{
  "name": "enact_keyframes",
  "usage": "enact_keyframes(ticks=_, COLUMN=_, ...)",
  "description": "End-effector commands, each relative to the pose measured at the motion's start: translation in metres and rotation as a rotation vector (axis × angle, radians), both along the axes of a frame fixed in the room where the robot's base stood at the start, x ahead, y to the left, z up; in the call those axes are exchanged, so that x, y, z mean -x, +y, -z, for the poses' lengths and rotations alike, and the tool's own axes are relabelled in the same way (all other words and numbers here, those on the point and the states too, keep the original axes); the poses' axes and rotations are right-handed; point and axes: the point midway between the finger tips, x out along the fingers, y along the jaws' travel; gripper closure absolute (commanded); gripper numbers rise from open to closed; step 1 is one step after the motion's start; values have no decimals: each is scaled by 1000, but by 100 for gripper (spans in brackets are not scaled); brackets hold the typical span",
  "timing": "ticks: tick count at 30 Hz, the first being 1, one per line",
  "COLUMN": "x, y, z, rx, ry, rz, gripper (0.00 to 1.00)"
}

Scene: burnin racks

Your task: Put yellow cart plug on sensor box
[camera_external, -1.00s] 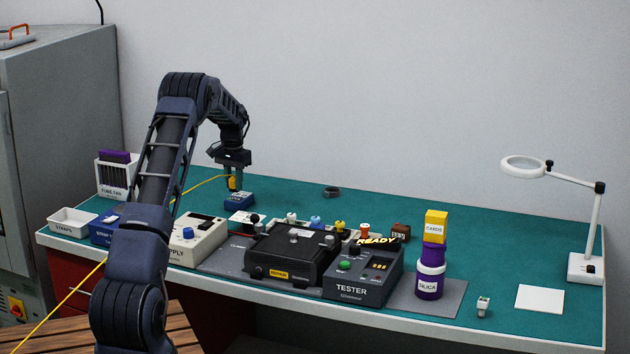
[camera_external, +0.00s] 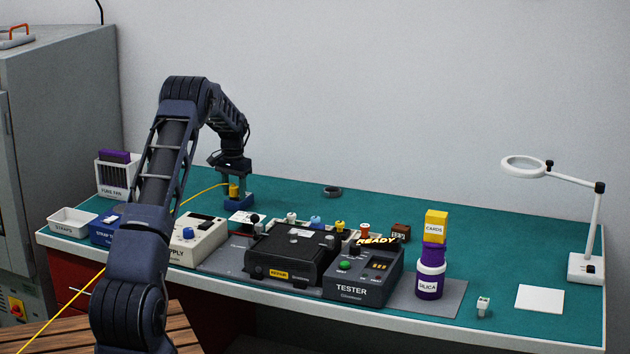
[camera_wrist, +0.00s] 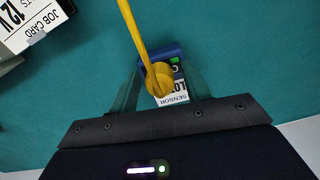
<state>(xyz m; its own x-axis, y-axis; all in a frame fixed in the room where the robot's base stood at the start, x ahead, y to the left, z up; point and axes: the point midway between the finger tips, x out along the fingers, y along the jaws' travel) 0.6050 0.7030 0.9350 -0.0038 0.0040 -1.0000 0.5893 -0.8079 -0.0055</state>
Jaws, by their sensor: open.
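The yellow cart plug (camera_external: 233,191) sits on the blue sensor box (camera_external: 244,201) at the back left of the table. In the wrist view, the plug (camera_wrist: 159,77) stands over the box (camera_wrist: 173,49), covering part of its top and label. How firmly it is seated cannot be seen. A yellow cable leads off from the plug. My gripper (camera_wrist: 162,92) is open, with one finger on each side of the plug and gaps between. In the external view, my gripper (camera_external: 236,188) is low at the box.
A job card (camera_wrist: 42,20) lies near the box. The power supply (camera_external: 197,240), black fixture (camera_external: 290,254) and tester (camera_external: 362,278) line the front. The yellow cable (camera_external: 204,191) runs left behind my arm. Green table (camera_external: 460,240) is clear at the back right.

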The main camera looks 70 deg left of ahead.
Motion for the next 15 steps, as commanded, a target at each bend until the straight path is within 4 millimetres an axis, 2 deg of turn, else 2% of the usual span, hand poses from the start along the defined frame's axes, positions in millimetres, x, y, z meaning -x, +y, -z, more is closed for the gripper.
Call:
enact_keyframes(ticks=5, x=0, y=1, z=-16, rx=-3, ry=-2, rz=0, gripper=52)
enact_keyframes(ticks=15, x=-1, y=0, z=-78, rx=-3, ry=-1, rz=0, gripper=52)
